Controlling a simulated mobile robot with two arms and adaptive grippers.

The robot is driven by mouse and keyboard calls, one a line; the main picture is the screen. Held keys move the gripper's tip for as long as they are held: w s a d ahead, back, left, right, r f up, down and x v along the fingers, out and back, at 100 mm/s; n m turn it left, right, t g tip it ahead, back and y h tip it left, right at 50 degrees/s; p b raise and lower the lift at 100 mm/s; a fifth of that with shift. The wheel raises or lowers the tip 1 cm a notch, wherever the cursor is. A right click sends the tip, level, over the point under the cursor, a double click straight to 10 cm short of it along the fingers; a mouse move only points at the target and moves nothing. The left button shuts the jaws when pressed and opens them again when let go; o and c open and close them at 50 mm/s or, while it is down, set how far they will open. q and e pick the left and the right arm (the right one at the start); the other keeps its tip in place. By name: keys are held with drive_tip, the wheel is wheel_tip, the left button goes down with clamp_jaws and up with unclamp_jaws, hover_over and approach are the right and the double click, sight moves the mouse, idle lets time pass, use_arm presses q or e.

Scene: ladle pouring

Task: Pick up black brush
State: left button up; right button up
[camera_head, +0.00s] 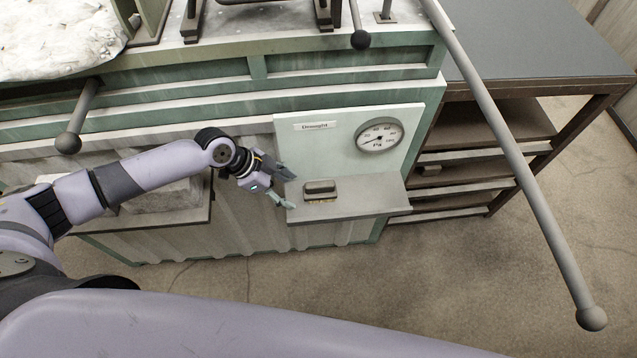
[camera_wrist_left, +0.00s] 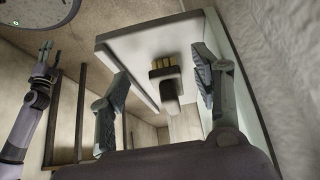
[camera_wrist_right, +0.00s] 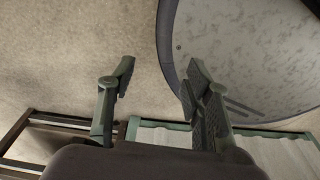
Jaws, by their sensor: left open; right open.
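The black brush (camera_head: 320,188), a small dark block with yellowish bristles along its lower edge, lies on a grey shelf (camera_head: 370,204) below the gauge. My left gripper (camera_head: 288,190) is open at the shelf's left end, just left of the brush. In the left wrist view the brush (camera_wrist_left: 167,84) shows between and beyond the open fingers (camera_wrist_left: 160,66). I cannot tell whether a finger touches it. My right gripper (camera_wrist_right: 160,66) is open and empty over the floor; it is outside the head view. The left wrist view shows a hand (camera_wrist_left: 45,66) at the far left.
A round pressure gauge (camera_head: 380,136) is on the panel (camera_head: 345,150) behind the shelf. A long ball-ended rod (camera_head: 510,150) slants down on the right, and a shorter one (camera_head: 68,142) sticks out at left. A rack (camera_head: 480,130) stands right. A large round disc (camera_wrist_right: 250,50) shows in the right wrist view.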

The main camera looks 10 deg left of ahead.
sight(318, 184)
use_arm(q)
drive_tip(key=d, duration=0.1)
drive_tip(key=w+d, duration=0.1)
drive_tip(key=d, duration=0.1)
drive_tip(key=d+p, duration=0.1)
drive_tip(key=shift+w+d, duration=0.35)
drive_tip(key=shift+d, duration=0.05)
drive_tip(key=shift+w+d, duration=0.1)
drive_tip(key=shift+d, duration=0.1)
drive_tip(key=shift+w+d+r+p, duration=0.1)
drive_tip(key=shift+w+d+p, duration=0.1)
drive_tip(key=shift+d, duration=0.45)
drive_tip(key=shift+w+d+p, duration=0.15)
drive_tip(key=shift+d, duration=0.45)
drive_tip(key=x, duration=0.2)
drive_tip(key=shift+w+d, duration=0.15)
drive_tip(key=shift+d, duration=0.2)
drive_tip(key=shift+w+d+f, duration=0.1)
drive_tip(key=shift+d+f, duration=0.1)
drive_tip(key=shift+f, duration=0.4)
drive_tip(key=c, duration=1.3)
use_arm(e)
drive_tip(key=shift+s+d+r, duration=0.2)
drive_tip(key=shift+s+r, duration=0.05)
drive_tip(key=shift+r, duration=0.3)
drive_tip(key=shift+s+d+r, duration=0.15)
drive_tip(key=shift+s+r, duration=0.1)
drive_tip(key=shift+r, duration=0.3)
